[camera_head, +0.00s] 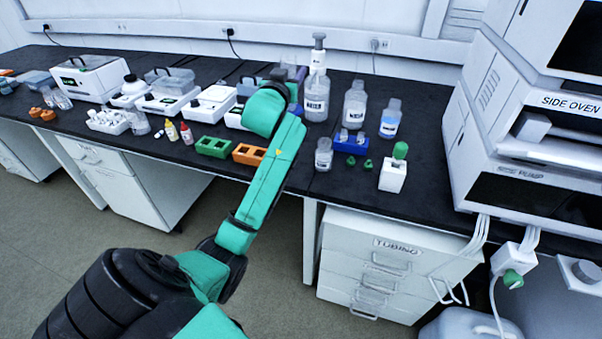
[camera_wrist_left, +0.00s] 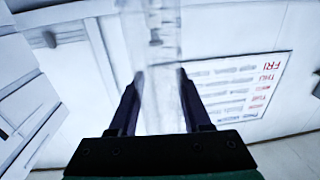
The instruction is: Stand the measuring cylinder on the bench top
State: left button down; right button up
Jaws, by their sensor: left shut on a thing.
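My left gripper (camera_head: 290,75) is raised over the rear part of the black bench top (camera_head: 428,112) in the head view, partly hidden by my own green wrist. In the left wrist view its two dark fingers (camera_wrist_left: 160,78) are closed on a clear, see-through measuring cylinder (camera_wrist_left: 161,45), which runs up between them to the top edge of the picture. The cylinder's base cannot be made out, and I cannot pick the cylinder out in the head view. My right gripper is in neither view.
Labelled bottles (camera_head: 354,104) stand right of my gripper, with a blue rack (camera_head: 350,143) and green-capped white container (camera_head: 394,170) nearer the front. Green (camera_head: 213,147) and orange (camera_head: 249,154) blocks lie left of my arm. A side oven stack (camera_head: 560,120) bounds the right. Bare bench lies between.

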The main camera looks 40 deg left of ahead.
pick_arm(q)
jog(key=f, duration=0.6)
jog(key=f+b, duration=0.1)
jog(key=f, duration=0.2)
jog(key=shift+s+a, duration=0.1)
jog(key=shift+a, duration=0.3)
notch_tip(320, 180, down, 10)
jog(key=shift+d+f+b, duration=0.1)
jog(key=shift+f+b, duration=0.05)
jog(key=shift+b, duration=0.85)
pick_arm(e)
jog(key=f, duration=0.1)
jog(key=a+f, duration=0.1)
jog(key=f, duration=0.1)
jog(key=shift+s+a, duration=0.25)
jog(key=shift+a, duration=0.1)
pick_arm(q)
jog(key=shift+f, duration=0.15)
jog(key=shift+c, duration=1.8)
grip_release()
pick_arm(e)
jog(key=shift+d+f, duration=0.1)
